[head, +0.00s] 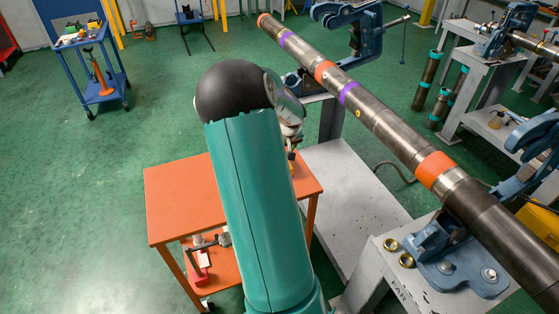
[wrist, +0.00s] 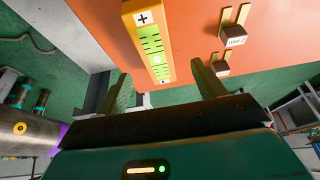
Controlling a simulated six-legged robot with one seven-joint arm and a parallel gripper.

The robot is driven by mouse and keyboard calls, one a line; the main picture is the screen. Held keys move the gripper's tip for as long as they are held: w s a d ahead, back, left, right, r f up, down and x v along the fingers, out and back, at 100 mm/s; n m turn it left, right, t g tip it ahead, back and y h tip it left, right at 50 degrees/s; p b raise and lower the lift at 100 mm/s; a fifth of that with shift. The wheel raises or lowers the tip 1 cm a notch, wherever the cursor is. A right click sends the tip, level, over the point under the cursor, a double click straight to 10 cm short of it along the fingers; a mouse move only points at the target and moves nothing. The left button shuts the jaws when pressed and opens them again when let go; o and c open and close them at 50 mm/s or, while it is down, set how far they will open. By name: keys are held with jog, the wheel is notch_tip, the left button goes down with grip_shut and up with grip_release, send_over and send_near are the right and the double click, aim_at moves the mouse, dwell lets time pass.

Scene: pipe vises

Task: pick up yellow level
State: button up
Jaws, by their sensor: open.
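The yellow level (wrist: 154,45) lies on the orange table top in the wrist view. It is a long bar with green scale panels, a round vial and a plus mark at one end. My gripper (wrist: 165,88) is open and empty, its two fingers spread apart. The level's near end points between the fingers, in the picture a little beyond the fingertips. In the head view my arm hides most of the level; only a small yellow spot shows beside the wrist on the orange table (head: 175,195).
Two small blocks with prongs (wrist: 233,36) lie right of the level. A long pipe (head: 385,128) in blue vises runs along the right, over grey stands. A lower shelf holds a red tool (head: 200,275). A blue cart (head: 90,65) stands far left. Green floor at left is clear.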

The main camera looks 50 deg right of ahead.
jog(key=shift+d+x, duration=0.2)
jog(key=shift+x, duration=3.45)
jog(key=shift+s+f, duration=0.15)
jog(key=shift+f, duration=0.1)
jog(key=shift+c, duration=0.2)
jog(key=c, duration=1.1)
jog(key=shift+c, duration=1)
jog(key=shift+r, duration=0.15)
